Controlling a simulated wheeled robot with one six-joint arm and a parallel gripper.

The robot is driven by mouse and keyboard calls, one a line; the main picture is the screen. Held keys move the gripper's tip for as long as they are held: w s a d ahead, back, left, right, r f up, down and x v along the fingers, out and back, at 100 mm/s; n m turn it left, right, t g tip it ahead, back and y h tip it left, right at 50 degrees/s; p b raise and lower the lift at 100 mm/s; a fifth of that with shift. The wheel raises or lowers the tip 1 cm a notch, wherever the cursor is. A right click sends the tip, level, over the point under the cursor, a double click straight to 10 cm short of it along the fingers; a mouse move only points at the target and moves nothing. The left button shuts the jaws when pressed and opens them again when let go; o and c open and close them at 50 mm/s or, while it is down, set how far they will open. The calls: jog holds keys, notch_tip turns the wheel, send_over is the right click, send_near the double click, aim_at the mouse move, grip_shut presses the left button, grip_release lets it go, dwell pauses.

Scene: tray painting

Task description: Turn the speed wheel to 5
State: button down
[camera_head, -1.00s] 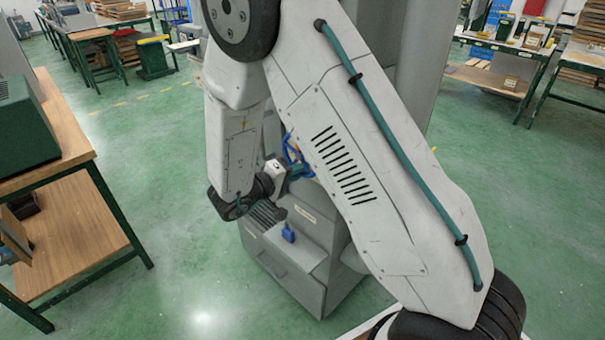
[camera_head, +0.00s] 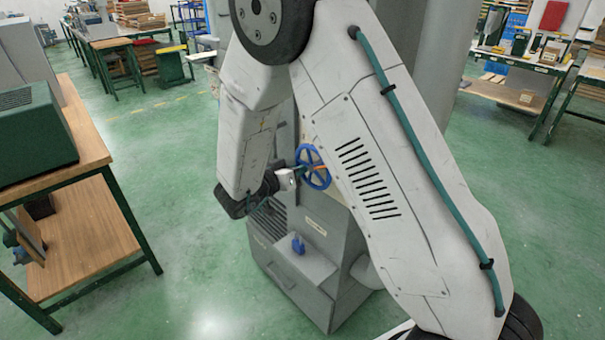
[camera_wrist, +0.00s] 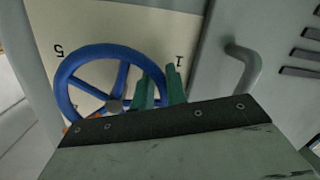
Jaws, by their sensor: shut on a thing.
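The speed wheel (camera_head: 314,166) is a blue spoked handwheel on the upright face of a grey cabinet. In the wrist view the wheel (camera_wrist: 72,75) sits on a pale plate (camera_wrist: 120,25), with an upside-down 5 near its upper left rim and a 1 at its upper right. My gripper (camera_wrist: 160,90) has two green fingers at the right part of the rim, near the 1, shut on the wheel. In the head view my gripper (camera_head: 303,168) reaches the wheel from the left. An orange part shows at the wheel's lower left in the wrist view, mostly hidden.
The grey cabinet (camera_head: 335,270) has a ledge with a small blue handle (camera_head: 298,244). A grey bar handle (camera_wrist: 243,65) stands right of the wheel. A wooden-topped workbench (camera_head: 90,125) with a green box is at left. Green floor between is clear.

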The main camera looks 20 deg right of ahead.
aim_at(298, 151)
jog(key=m, duration=0.1)
jog(key=r+m, duration=0.1)
jog(key=shift+w+a+r+m+t, duration=0.15)
jog(key=shift+w+m+t, duration=0.15)
jog(key=r+m, duration=0.1)
jog(key=m, duration=0.2)
jog(key=shift+r+t, duration=0.3)
jog(key=shift+r, duration=0.05)
jog(key=r+m, duration=0.1)
jog(key=m, duration=0.1)
jog(key=shift+r+m, duration=0.15)
jog(key=shift+m, duration=0.15)
jog(key=shift+s+r+m+t+h, duration=0.2)
jog(key=shift+r+m, duration=0.2)
jog(key=shift+m, duration=0.4)
jog(key=shift+s+r+m+t+h, duration=0.2)
jog(key=shift+r+m, duration=0.15)
jog(key=shift+m, duration=0.45)
jog(key=c, duration=1.5)
grip_release()
